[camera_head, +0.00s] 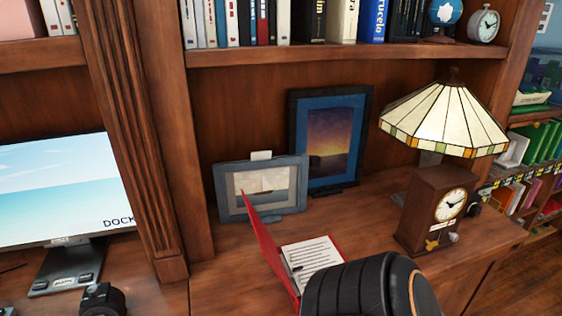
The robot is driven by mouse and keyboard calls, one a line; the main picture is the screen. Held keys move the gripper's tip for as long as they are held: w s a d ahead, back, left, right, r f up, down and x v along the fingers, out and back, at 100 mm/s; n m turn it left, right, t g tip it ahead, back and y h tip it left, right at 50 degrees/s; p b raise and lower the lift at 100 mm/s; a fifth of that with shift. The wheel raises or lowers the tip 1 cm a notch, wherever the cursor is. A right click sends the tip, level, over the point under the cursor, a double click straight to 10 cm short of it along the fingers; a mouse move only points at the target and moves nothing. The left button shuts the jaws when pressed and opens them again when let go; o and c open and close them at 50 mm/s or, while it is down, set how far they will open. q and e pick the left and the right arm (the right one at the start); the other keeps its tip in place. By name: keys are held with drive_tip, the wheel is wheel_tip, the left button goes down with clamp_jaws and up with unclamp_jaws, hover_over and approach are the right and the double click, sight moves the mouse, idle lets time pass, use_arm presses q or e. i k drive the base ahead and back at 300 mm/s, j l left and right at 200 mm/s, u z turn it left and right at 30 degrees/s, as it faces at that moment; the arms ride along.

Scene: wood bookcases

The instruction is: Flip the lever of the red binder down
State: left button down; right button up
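The red binder (266,243) lies open on the wooden desk, with its front cover raised at a steep angle. Printed white pages (311,258) show inside it. The binder's lever cannot be made out. A dark, ribbed, rounded shape with a thin orange line, at the bottom edge, covers the lower right part of the binder. I cannot tell whether it is part of my arm. No fingertips of my left or right gripper show in the view.
Behind the binder stand a grey-blue picture frame (223,191) and a taller dark frame (293,130). A wooden clock (431,204) and a stained-glass lamp (443,113) stand to the right. A monitor (60,190) is at left. Bare desk (373,228) lies between the binder and clock.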

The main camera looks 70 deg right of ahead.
sight(295, 269)
drive_tip(key=k+j+z, duration=0.1)
drive_tip(key=z, duration=2.1)
drive_tip(key=l, duration=0.1)
